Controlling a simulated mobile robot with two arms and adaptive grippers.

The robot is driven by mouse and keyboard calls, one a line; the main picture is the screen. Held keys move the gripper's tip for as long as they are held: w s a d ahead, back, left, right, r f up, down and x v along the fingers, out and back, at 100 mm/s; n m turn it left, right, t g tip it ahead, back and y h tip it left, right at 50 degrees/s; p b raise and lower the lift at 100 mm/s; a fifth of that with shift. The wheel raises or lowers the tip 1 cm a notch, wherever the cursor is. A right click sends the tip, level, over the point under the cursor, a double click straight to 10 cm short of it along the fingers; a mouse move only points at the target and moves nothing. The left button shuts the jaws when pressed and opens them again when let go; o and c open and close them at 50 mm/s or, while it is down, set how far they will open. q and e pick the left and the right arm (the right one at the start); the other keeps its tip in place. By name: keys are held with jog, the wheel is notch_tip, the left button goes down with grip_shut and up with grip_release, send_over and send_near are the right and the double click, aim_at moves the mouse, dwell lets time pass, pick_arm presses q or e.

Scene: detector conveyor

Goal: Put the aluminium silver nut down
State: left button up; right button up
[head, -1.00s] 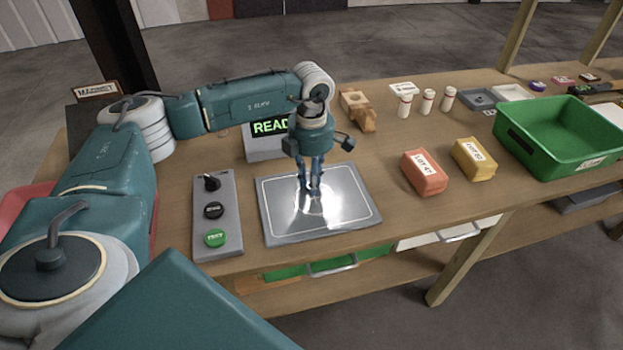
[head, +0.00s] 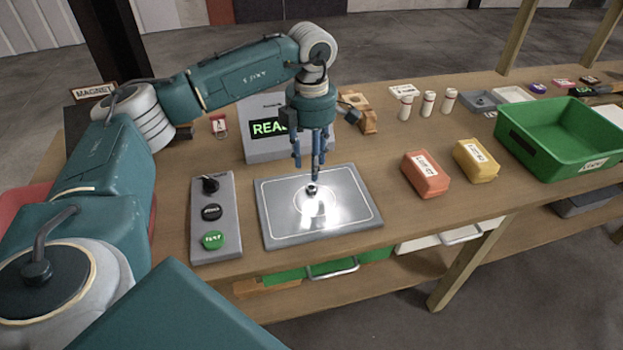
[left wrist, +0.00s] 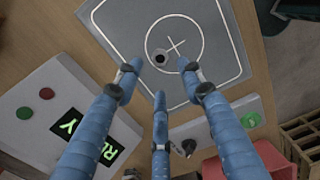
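The silver nut (head: 311,189) is a small dark-looking ring lying on the grey detector plate (head: 275,228). In the left wrist view the nut (left wrist: 160,57) lies inside the drawn circle, beside the cross mark and apart from it. My left gripper (head: 312,165) is above the plate with its blue fingers spread and nothing between them. In the left wrist view its open fingertips (left wrist: 158,68) stand around the nut's line of sight. One finger overlaps the nut's upper edge in the head view. My right gripper is not in view.
A READY display box (head: 262,145) stands behind the plate. A button panel (head: 213,243) is to its left. Orange (head: 425,184) and yellow (head: 475,168) packets and a green bin (head: 515,152) stand to the right. Small white bottles (head: 427,105) are behind.

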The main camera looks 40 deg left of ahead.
pick_arm(q)
notch_tip(320, 180, up, 5)
jog(key=shift+r+b, duration=0.1)
jog(key=shift+b, duration=0.2)
dwell(0.4)
